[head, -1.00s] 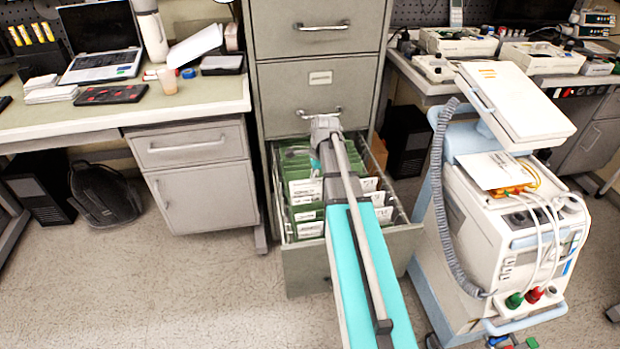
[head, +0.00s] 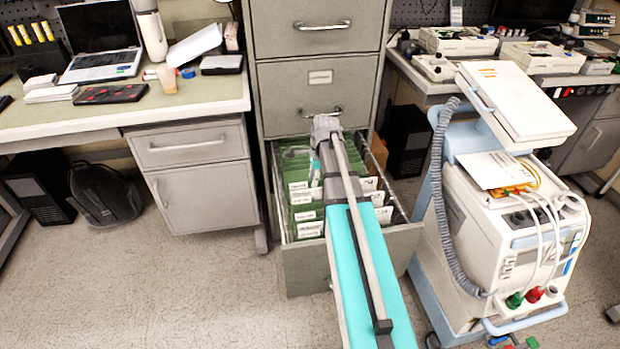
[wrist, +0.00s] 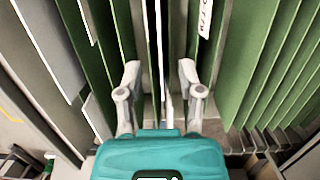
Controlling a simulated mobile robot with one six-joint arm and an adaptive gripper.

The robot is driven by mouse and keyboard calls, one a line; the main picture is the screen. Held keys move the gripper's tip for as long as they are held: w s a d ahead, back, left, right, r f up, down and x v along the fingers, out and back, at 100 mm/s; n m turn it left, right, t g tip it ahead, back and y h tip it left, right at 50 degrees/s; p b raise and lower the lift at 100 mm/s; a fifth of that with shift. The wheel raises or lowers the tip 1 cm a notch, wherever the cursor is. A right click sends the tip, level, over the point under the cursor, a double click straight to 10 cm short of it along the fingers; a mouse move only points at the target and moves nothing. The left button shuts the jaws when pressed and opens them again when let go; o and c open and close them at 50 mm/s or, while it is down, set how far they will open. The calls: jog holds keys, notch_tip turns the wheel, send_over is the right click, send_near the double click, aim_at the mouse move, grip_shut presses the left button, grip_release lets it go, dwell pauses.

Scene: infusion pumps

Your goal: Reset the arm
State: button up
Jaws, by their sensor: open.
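My gripper shows in the wrist view (wrist: 160,82) with its two grey fingers apart, so it is open. It points down among green hanging folders (wrist: 265,70) in the open file drawer (head: 305,262). Thin upright folder edges and a pale strip show in the gap between the fingers, and I cannot tell whether a finger touches a folder. In the head view my arm reaches over the drawer front and hides the gripper's fingers. White-labelled folders (head: 305,215) stand on both sides of the arm.
The drawer belongs to a grey filing cabinet (head: 285,95). A desk (head: 60,120) with a laptop (head: 103,64) is at the left. A white medical cart (head: 475,230) with a coiled hose stands close at the right. Floor (head: 150,290) at the front left is clear.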

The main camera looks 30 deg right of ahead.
jog(key=shift+s, duration=0.1)
dwell(0.5)
jog(key=s+a+n+h, duration=0.1)
jog(key=s+a+n, duration=0.6)
jog(key=a+n, duration=0.35)
jog(key=s+a+n+h, duration=0.1)
jog(key=s+a+n, duration=0.6)
jog(key=a+n, duration=0.35)
notch_tip(320, 180, up, 22)
jog(key=p, duration=2.2)
jog(key=shift+w+g, duration=0.3)
jog(key=shift+w, duration=0.05)
